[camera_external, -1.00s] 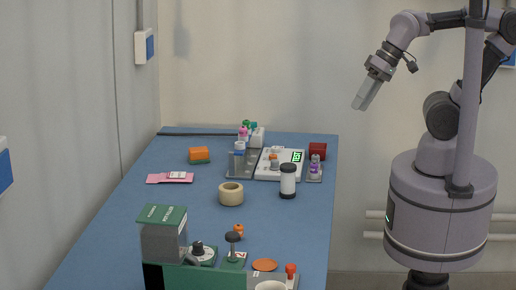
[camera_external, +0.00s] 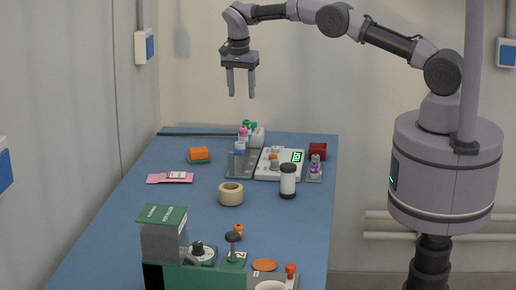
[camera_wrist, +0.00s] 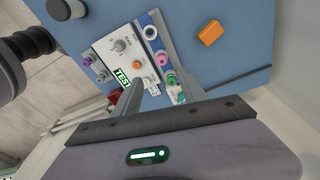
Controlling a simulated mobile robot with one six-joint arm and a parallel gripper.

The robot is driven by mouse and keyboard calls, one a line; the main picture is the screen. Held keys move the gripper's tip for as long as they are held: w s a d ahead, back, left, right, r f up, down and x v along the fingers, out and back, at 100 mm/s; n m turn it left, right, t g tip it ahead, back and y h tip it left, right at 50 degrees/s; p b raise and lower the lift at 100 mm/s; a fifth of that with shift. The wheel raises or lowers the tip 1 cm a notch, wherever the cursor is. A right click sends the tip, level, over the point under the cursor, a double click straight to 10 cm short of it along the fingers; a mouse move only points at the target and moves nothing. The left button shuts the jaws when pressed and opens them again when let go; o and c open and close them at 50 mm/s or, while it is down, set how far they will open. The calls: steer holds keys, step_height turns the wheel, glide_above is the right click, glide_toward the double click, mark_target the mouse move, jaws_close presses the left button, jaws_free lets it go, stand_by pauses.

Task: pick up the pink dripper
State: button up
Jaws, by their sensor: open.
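The pink dripper (camera_external: 243,132), a small bottle with a pink top, stands in a group of small bottles at the far end of the blue table.
The table's left middle is mostly clear.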

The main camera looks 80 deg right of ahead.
mark_target(243, 128)
steer(key=f, duration=0.4)
steer(key=d+f+b, duration=0.1)
steer(key=f, duration=0.3)
steer(key=d+f+b, duration=0.1)
steer(key=f, duration=0.3)
steer(key=shift+f, duration=0.4)
steer(key=shift+r, duration=0.1)
steer(key=shift+c, duration=1.1)
jaws_close()
